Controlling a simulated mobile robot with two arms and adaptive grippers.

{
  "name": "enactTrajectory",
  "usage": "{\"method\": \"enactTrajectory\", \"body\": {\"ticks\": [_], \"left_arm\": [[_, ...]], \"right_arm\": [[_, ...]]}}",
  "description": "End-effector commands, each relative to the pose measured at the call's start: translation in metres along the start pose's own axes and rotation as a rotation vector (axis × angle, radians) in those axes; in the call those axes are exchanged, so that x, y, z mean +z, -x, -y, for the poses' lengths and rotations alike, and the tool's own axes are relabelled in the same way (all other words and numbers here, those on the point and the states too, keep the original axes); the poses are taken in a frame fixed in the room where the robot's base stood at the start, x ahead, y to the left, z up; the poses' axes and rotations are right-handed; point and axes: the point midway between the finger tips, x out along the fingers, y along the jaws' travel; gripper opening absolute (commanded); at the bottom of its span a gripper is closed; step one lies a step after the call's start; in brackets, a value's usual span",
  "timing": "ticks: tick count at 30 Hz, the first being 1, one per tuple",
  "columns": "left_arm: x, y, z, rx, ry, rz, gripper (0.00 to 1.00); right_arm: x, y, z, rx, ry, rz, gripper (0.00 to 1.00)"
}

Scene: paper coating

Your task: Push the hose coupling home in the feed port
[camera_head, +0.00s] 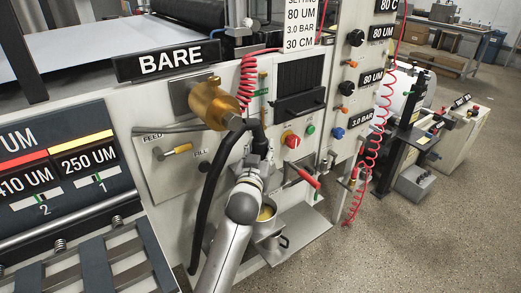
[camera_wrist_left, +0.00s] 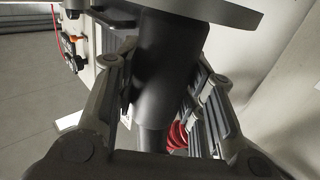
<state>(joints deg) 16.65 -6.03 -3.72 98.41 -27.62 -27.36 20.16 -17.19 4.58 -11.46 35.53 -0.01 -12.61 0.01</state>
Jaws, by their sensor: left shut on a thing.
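My left gripper (camera_head: 258,150) is in front of the machine panel, just right of the brass cylinder. In the left wrist view its fingers (camera_wrist_left: 160,76) are closed around a dark cylinder, which I take for the hose coupling (camera_wrist_left: 163,50). A grey round flange (camera_wrist_left: 205,10) sits at the top of that view, at the coupling's end. In the head view a black hose (camera_head: 211,190) arches up from below to the gripper. The brass cylinder (camera_head: 210,101) juts from the panel near the FEED label (camera_head: 152,136). I cannot tell which opening is the feed port or how deep the coupling sits.
A coiled red hose (camera_head: 247,80) hangs above the gripper. A red-handled lever (camera_head: 305,177) and a metal pot (camera_head: 267,222) are close on the right. Open floor (camera_head: 420,235) lies to the right.

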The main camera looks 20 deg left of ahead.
Motion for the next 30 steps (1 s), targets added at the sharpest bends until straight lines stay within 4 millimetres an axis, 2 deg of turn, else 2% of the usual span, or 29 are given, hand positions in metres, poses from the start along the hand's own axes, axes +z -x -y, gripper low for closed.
{"method": "enactTrajectory", "body": {"ticks": [2, 3, 9, 18, 22, 26, 30], "left_arm": [[0.000, 0.000, 0.000, 0.001, 0.000, -0.006, 0.00], [0.000, 0.000, 0.000, 0.001, 0.000, -0.006, 0.38], [0.000, 0.000, 0.000, 0.000, 0.000, -0.004, 0.62], [0.004, 0.001, 0.000, 0.000, -0.001, 0.005, 0.62], [0.005, 0.007, 0.000, 0.000, -0.001, 0.004, 0.62], [0.004, 0.024, 0.000, 0.001, 0.000, 0.001, 0.62], [0.004, 0.051, 0.000, 0.001, 0.001, 0.001, 0.62]], "right_arm": [[0.000, -0.002, 0.000, 0.000, 0.000, 0.000, 0.40], [0.000, -0.002, 0.000, 0.000, 0.000, 0.000, 0.40], [0.000, -0.001, 0.000, 0.000, 0.000, 0.000, 0.40], [0.001, -0.002, -0.003, 0.003, 0.001, 0.001, 0.40], [0.001, -0.002, -0.002, 0.002, 0.001, 0.001, 0.40], [0.000, -0.002, -0.001, 0.001, 0.001, 0.000, 0.40], [0.000, -0.002, -0.001, 0.001, 0.000, 0.000, 0.40]]}}
